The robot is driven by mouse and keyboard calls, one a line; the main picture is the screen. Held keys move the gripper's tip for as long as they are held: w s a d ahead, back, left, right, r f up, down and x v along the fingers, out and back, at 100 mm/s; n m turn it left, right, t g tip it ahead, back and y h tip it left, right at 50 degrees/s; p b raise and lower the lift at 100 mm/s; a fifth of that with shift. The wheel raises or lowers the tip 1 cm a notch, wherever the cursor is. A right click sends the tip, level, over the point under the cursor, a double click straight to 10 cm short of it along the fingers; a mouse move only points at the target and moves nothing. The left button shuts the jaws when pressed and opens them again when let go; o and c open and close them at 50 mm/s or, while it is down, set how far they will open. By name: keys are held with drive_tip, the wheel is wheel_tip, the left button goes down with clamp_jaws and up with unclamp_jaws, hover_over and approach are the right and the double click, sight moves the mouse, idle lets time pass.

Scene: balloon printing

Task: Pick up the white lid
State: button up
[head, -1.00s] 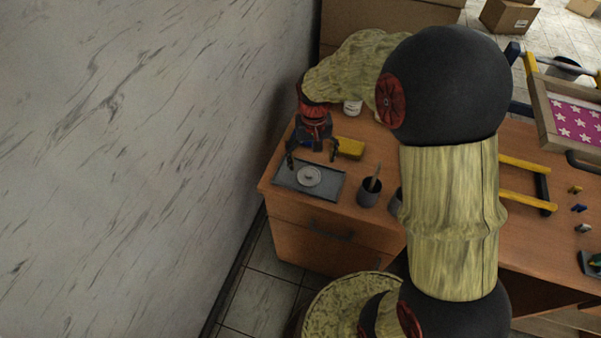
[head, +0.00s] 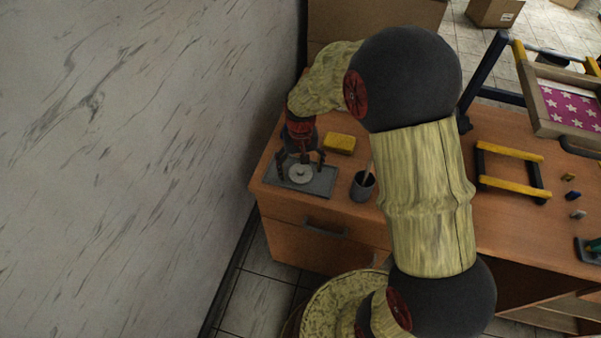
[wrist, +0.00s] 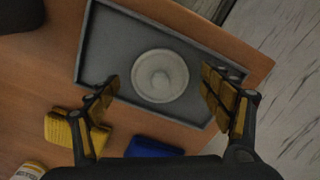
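The lid (wrist: 160,76) also shows in the wrist view, flat on the tray (wrist: 100,45). My gripper (head: 300,168) is above the tray, pointing down, close to the lid. In the wrist view my gripper (wrist: 160,92) is open, with one finger on each side of the lid and a gap to both. Whether the fingertips reach the lid's height is hard to tell.
A yellow sponge-like block (head: 339,143) lies behind the tray. A dark cup (head: 363,187) with a stick in it stands to the right. A blue item (wrist: 153,148) lies near the tray in the wrist view. A marbled wall (head: 150,160) rises on the left.

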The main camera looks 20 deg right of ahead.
drive_tip(key=c, duration=0.6)
drive_tip(key=shift+c, duration=0.7)
